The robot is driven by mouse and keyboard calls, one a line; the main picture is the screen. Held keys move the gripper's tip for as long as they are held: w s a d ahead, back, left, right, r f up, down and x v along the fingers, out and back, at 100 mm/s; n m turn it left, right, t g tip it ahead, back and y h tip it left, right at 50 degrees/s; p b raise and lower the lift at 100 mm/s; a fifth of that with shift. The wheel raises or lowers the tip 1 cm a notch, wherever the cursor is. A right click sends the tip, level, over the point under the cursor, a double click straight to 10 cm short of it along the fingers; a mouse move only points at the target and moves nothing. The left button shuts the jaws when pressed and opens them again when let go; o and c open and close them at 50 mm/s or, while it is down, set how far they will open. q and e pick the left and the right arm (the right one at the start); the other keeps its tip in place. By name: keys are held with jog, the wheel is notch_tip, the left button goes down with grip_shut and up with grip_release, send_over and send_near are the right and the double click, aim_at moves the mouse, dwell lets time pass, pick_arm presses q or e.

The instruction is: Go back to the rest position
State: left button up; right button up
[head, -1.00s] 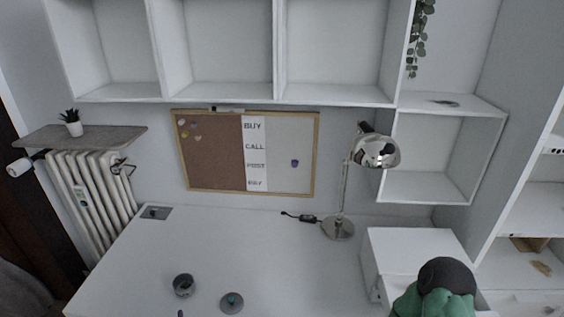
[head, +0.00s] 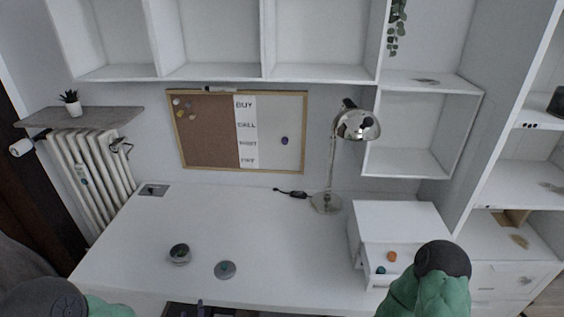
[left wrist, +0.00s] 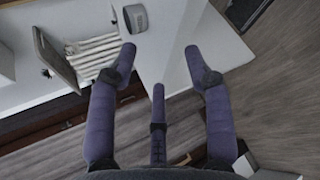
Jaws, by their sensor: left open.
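My left gripper (left wrist: 160,62) has its purple fingers spread apart in the left wrist view, with nothing between them. A round grey lid with a teal knob (head: 225,270) lies on the desk right of the cup. My green left and right arm links show at the bottom corners. The right gripper is out of view.
A white drawer box (head: 402,222) stands at the desk's right, with small orange (head: 391,257) and teal (head: 381,270) things at its front. A chrome lamp (head: 328,203) stands behind. The desk's middle (head: 260,235) is clear. Shelves (head: 320,76) hang above.

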pick_arm(q)
jog(key=s+d+f+m+g+h, duration=0.4)
jog(key=s+d+f+m+g, duration=0.1)
jog(key=f+m, duration=0.5)
jog(key=s+d+f+m+g+h, duration=0.3)
jog(key=s+d+f+m+g, duration=0.3)
jog(key=m, duration=0.8)
jog(key=s+d+f, duration=0.1)
jog(key=d+f, duration=0.2)
jog(key=f, duration=0.2)
jog(key=shift+s+f+g+h, duration=0.25)
jog(key=shift+s+g+h, duration=0.05)
jog(key=shift+h, duration=0.1)
